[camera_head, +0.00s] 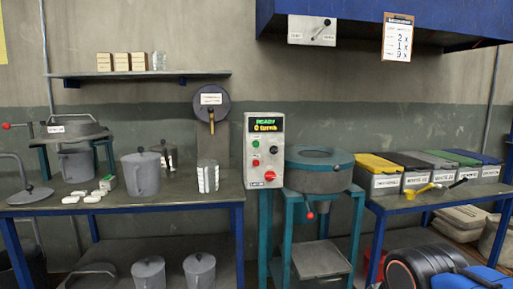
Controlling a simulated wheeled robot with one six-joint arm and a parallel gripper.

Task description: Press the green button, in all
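A pale grey control box (264,180) stands upright near the middle of the head view, on a teal frame. Its display (265,125) shows green "READY" and a yellow line that looks like "0 turns". A small green button (256,144) sits below the display on the left of the panel. A small red button (256,162) is below it, and a larger red knob (270,176) is at the lower right of the panel. Nothing covers the front of the box. My gripper is not in view.
A teal drum machine (319,178) stands right of the box. The left bench (190,194) holds grey jugs and pale pieces. Lidded bins (380,183) line the right bench. A blue hood (350,15) hangs above. A black cylinder with an orange ring (415,265) is low at right.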

